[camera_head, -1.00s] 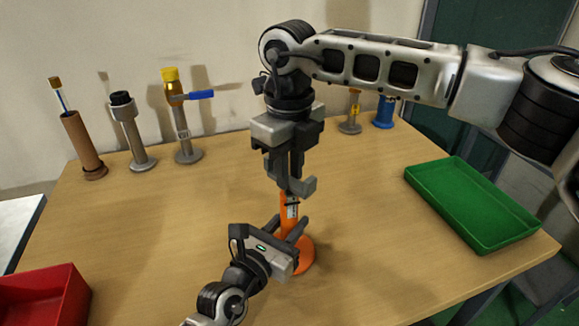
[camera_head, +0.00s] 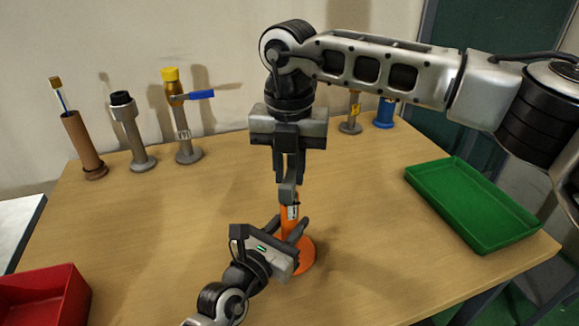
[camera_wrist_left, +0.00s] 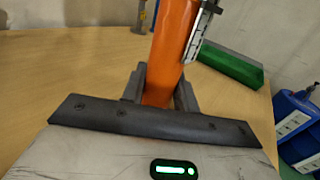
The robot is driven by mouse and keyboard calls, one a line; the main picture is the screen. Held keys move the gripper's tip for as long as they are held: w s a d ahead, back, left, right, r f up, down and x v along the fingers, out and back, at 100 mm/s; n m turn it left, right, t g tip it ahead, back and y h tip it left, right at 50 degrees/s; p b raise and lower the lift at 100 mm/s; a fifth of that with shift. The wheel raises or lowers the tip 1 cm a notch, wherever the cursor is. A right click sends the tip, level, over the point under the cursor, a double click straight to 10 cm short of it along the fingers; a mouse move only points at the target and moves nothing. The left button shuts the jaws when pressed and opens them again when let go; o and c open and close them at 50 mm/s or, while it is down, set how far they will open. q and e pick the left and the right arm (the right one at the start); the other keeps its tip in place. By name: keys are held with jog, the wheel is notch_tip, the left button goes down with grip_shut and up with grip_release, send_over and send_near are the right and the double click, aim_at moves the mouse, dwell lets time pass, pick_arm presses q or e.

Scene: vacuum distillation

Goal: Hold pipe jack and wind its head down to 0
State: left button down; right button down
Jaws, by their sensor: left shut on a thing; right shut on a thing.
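The orange pipe jack (camera_head: 306,256) stands upright on its round base near the middle of the table. My left gripper (camera_head: 292,232) is shut around its body, low down. In the left wrist view the orange body (camera_wrist_left: 172,50) rises between the fingers, with a pale scale strip (camera_wrist_left: 197,38) along its side. My right gripper (camera_head: 289,192) points straight down from above and is shut on the top of the jack. The jack's head is hidden by the right fingers, and the scale reading is too small to tell.
A green tray (camera_head: 470,205) lies at the right, and a red bin (camera_head: 45,296) at the lower left. Along the back stand a brown holder (camera_head: 83,140), a grey stand (camera_head: 134,135), a stand with a blue-handled valve (camera_head: 184,130), and two smaller stands (camera_head: 351,115).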

aim_at(290, 182)
jog(key=m, duration=0.4)
jog(key=shift+w+r+m, duration=0.15)
jog(key=shift+r+m, duration=0.15)
jog(key=m, duration=0.4)
jog(key=shift+m, duration=0.3)
jog(key=c, duration=2)
grip_release()
jog(key=o, duration=0.7)
jog(key=shift+f, duration=0.15)
jog(key=r, duration=1.2)
jog(key=shift+s, duration=0.2)
